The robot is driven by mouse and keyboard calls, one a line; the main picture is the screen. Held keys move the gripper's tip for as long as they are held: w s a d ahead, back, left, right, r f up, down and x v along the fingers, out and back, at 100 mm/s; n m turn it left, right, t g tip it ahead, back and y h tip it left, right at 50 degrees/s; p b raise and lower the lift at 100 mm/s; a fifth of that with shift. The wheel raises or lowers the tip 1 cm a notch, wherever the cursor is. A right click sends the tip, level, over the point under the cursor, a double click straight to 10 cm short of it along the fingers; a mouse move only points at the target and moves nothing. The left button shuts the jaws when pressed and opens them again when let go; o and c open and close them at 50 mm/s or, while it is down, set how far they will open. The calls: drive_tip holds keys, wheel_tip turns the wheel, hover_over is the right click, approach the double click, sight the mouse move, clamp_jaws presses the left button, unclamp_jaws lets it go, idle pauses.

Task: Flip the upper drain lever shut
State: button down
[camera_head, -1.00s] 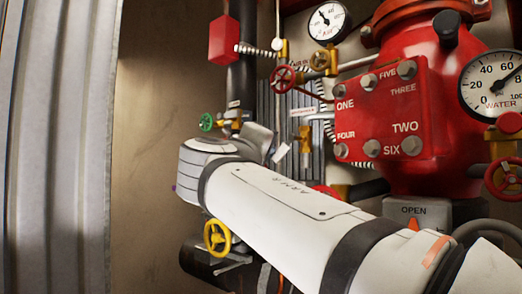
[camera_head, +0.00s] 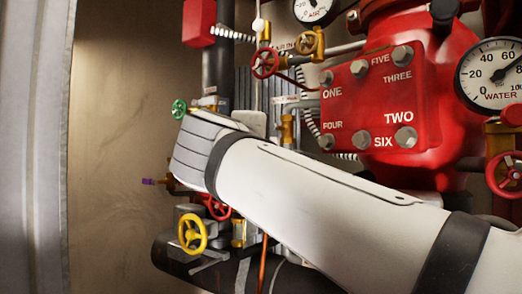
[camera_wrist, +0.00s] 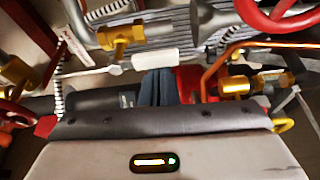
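I cannot tell for sure which part is the upper drain lever. A small lever with a purple end (camera_head: 149,181) sticks out left of the pipework in the head view, left of my arm. A brass valve (camera_head: 287,130) stands just above my arm; a brass valve also shows in the wrist view (camera_wrist: 120,38), with a pale bar (camera_wrist: 155,57) to its right. My gripper is hidden behind my white arm in the head view.
A yellow wheel (camera_head: 192,233), a green wheel (camera_head: 179,109) and red wheels (camera_head: 265,62) crowd the pipes. The red valve body (camera_head: 385,95) and water gauge (camera_head: 490,75) stand at right. A copper-coloured pipe (camera_wrist: 222,62) crosses the wrist view. Bare wall (camera_head: 115,120) lies left.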

drive_tip(key=shift+s+a, duration=0.1)
drive_tip(key=shift+s, duration=0.05)
idle(0.3)
drive_tip(key=s+a+b, duration=0.2)
drive_tip(key=s+a, duration=0.4)
drive_tip(key=s, duration=0.1)
drive_tip(key=shift+s, duration=0.2)
idle(0.3)
idle(0.5)
